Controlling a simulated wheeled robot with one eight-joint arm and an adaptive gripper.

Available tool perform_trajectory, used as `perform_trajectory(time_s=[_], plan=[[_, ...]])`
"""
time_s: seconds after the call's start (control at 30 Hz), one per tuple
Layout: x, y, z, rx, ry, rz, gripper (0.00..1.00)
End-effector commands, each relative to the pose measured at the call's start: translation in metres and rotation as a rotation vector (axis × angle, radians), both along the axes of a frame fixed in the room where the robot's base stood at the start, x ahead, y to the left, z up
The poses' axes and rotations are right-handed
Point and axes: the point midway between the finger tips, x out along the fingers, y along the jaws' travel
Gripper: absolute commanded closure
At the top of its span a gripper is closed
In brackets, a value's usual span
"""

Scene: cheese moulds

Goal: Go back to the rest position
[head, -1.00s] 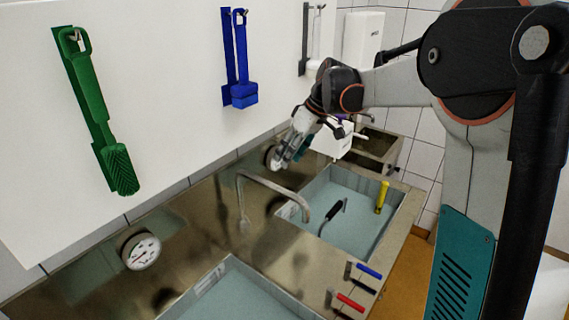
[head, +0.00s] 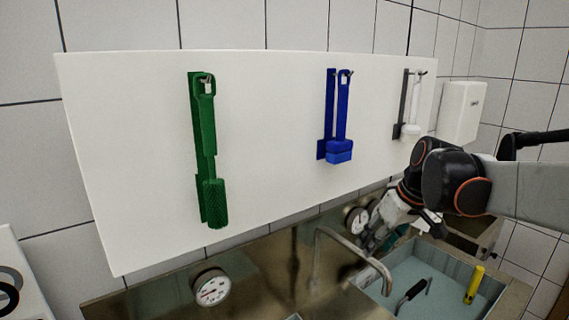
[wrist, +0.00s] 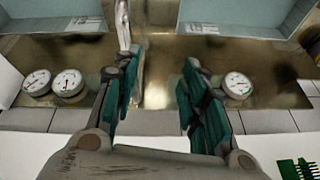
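My gripper (head: 374,242) hangs over the steel sink counter (head: 262,262) in the head view, at the near side of the wall board and behind the curved tap. In the wrist view my gripper (wrist: 156,88) shows its two teal fingers spread apart with nothing between them. The tap (wrist: 122,25) rises close beside the left finger there; I cannot tell whether they touch.
A white wall board (head: 265,130) carries a green brush (head: 207,150), a blue brush (head: 340,120) and a white brush (head: 412,110). The tap (head: 345,245) arches by a water-filled basin (head: 430,275). A dial gauge (head: 211,288) sits at the left.

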Motion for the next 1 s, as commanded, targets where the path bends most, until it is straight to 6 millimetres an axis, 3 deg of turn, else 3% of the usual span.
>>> perform_trajectory(time_s=[0.03,0.2,0.6,0.8,1.0], plan=[[-0.017,0.005,-0.009,-0.014,-0.009,-0.021,0.6],[-0.065,0.015,-0.028,-0.054,-0.047,-0.105,0.6],[-0.166,0.023,-0.101,-0.066,-0.177,-0.317,0.6],[-0.2,0.023,-0.138,-0.053,-0.237,-0.393,0.6],[-0.212,0.023,-0.153,-0.043,-0.265,-0.426,0.6]])
